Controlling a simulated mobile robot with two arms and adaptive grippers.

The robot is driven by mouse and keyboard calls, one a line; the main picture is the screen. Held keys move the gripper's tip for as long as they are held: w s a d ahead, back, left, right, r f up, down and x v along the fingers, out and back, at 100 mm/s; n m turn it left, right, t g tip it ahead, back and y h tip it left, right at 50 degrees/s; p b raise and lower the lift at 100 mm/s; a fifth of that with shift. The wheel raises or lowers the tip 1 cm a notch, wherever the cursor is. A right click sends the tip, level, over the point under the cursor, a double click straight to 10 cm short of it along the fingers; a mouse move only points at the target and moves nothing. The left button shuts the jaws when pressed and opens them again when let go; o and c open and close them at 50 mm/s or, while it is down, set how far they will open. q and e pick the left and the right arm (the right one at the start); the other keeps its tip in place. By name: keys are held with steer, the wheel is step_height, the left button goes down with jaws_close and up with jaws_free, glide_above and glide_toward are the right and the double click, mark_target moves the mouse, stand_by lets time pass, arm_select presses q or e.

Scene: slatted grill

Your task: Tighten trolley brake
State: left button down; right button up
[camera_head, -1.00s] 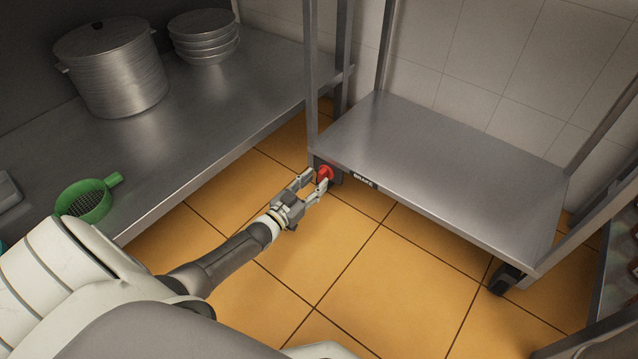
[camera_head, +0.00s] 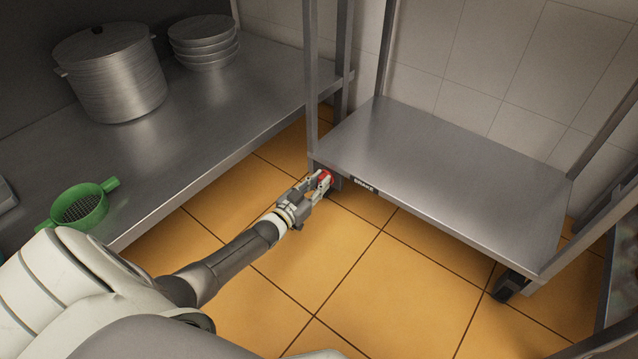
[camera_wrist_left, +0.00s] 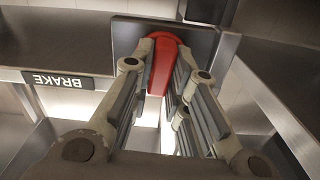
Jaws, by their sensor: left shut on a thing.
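The trolley (camera_head: 440,170) is a metal frame with a flat lower shelf, standing on the right in the head view. Its red brake knob (camera_head: 326,177) is at the shelf's near left corner. The knob also shows in the left wrist view (camera_wrist_left: 163,68), with a long red handle on a grey plate. A "BRAKE" label (camera_head: 364,185) is on the shelf edge beside it. My left gripper (camera_head: 322,181) is at the knob, its fingers closed on both sides of the red handle. The fingers hide part of the knob in the head view. My right gripper is not in view.
A steel counter (camera_head: 200,110) on the left holds a large pot (camera_head: 110,75), stacked plates (camera_head: 204,42) and a green strainer (camera_head: 80,208). A trolley caster (camera_head: 508,287) stands at the right. The orange tiled floor (camera_head: 390,285) in front is clear.

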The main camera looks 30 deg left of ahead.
arm_select(q)
steer(key=shift+m, duration=0.4)
steer(key=shift+d+f+m, duration=0.15)
steer(key=shift+m, duration=3.75)
steer(key=shift+d+f+m, duration=0.1)
steer(key=shift+m, duration=3.8)
steer(key=c, duration=1.4)
jaws_free()
steer(key=shift+s, duration=0.1)
